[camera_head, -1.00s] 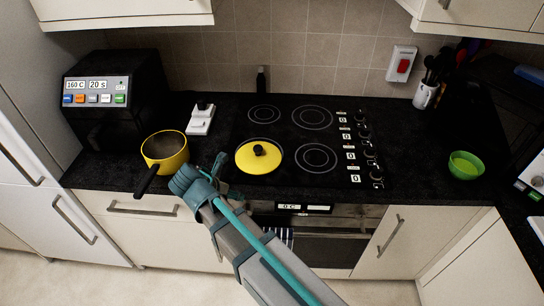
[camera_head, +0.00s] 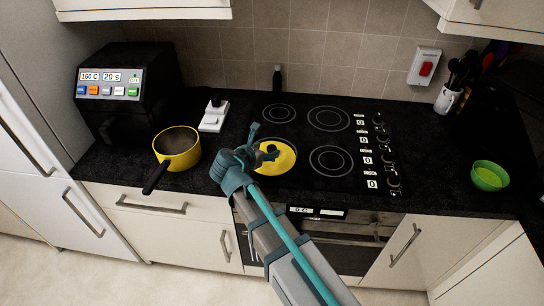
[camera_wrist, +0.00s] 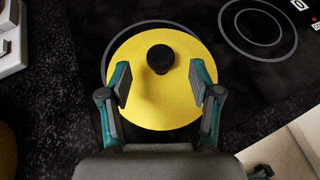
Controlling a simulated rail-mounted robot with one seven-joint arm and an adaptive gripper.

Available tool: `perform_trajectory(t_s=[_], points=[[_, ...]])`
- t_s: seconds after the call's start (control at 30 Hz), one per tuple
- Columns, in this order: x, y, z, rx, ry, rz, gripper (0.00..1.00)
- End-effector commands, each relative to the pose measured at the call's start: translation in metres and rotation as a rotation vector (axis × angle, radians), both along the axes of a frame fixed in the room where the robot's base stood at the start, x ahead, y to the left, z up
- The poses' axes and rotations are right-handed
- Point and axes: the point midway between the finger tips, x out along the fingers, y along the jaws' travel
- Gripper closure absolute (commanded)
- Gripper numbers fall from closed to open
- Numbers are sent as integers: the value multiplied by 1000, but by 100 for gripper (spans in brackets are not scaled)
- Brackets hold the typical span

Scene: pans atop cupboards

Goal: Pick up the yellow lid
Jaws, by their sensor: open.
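The yellow lid (camera_head: 283,160) is a flat round disc with a black knob. It lies on the front left ring of the black hob. My gripper (camera_head: 263,143) is above the lid's left part in the head view and hides some of it. In the wrist view the lid (camera_wrist: 150,105) lies below my open gripper (camera_wrist: 160,87). The black knob (camera_wrist: 160,58) shows a little beyond the fingertips, roughly midway between them sideways. Nothing is held between the fingers.
A yellow pan (camera_head: 177,148) with a black handle stands on the counter (camera_head: 215,182) to the left. A white switch box (camera_head: 214,116) is behind it. A green bowl (camera_head: 489,176) stands at the right. A dark bottle (camera_head: 277,79) stands at the back wall. The other hob rings are clear.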

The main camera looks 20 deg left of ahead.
Motion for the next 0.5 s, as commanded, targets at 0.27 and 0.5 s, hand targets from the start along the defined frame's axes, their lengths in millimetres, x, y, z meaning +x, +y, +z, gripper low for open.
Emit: perform_trajectory(t_s=[0.27, 0.5], points=[[25, -5, -13, -2, 2, -2, 37], [42, -9, -25, 1, 1, -1, 37]])
